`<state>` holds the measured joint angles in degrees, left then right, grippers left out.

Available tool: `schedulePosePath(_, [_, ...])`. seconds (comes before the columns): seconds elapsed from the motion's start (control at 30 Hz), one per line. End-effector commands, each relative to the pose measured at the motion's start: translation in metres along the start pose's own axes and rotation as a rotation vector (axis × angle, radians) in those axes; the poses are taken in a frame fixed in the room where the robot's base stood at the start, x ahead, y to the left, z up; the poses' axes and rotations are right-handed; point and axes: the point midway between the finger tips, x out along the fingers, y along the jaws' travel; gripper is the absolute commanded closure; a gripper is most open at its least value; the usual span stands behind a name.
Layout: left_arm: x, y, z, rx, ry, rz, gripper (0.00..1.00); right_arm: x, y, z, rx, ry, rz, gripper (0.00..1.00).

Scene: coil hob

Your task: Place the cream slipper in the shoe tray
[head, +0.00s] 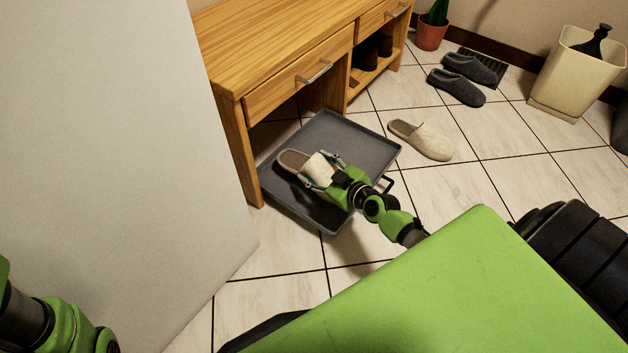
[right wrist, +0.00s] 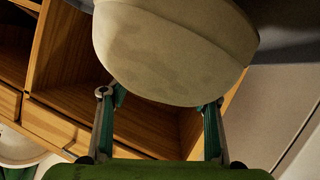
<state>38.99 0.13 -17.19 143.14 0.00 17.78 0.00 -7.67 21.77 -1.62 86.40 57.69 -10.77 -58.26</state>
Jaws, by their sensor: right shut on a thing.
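A cream slipper with a brown insole (head: 293,160) is over the grey shoe tray (head: 352,135), toe toward my right arm. My right gripper (head: 322,170) is shut on it, with a finger on each side of the toe part. In the right wrist view the slipper's cream toe (right wrist: 175,50) fills the top middle between the fingers. I cannot tell whether its sole touches the tray. A second cream slipper (head: 425,139) lies on the floor right of the tray. Part of my left arm shows at the lower left; its gripper is out of view.
A wooden bench with drawers (head: 285,85) stands behind the tray, partly over its back edge. A pale panel (head: 110,150) fills the left side. Dark slippers (head: 458,86), a potted plant (head: 432,32) and a cream bin (head: 575,75) stand farther back. Tiled floor right of the tray is mostly free.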

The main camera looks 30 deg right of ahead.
Motion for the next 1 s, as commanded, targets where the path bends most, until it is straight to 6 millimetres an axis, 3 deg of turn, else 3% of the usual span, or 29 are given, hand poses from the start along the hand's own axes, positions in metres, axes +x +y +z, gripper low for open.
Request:
schedulePosePath(0.13, [-0.008, 0.004, -0.009, 0.002, 0.015, 0.004, 0.75, 0.016, -0.008, 0.009, 0.004, 0.003, 0.001, 0.67])
schedulePosePath(0.33, [-0.029, 0.008, -0.015, 0.001, 0.012, 0.004, 0.75, 0.022, -0.015, 0.031, 0.003, 0.001, 0.002, 0.67])
schedulePosePath(0.77, [-0.032, 0.008, -0.016, 0.001, 0.013, 0.004, 0.75, 0.023, -0.016, 0.034, 0.000, 0.001, 0.001, 0.67])
schedulePosePath(0.8, [-0.032, 0.008, -0.016, 0.001, 0.013, 0.004, 0.75, 0.023, -0.016, 0.034, 0.001, 0.000, 0.001, 0.39])
schedulePosePath(0.83, [-0.031, 0.008, -0.016, 0.001, 0.013, 0.004, 0.75, 0.023, -0.016, 0.034, 0.001, 0.000, 0.001, 0.31])
schedulePosePath(0.87, [-0.031, 0.008, -0.016, 0.001, 0.013, 0.004, 0.75, 0.023, -0.016, 0.034, 0.001, 0.000, 0.001, 0.27])
schedulePosePath(1.0, [-0.031, 0.008, -0.016, 0.001, 0.013, 0.004, 0.75, 0.023, -0.016, 0.034, 0.001, 0.000, 0.001, 0.27])
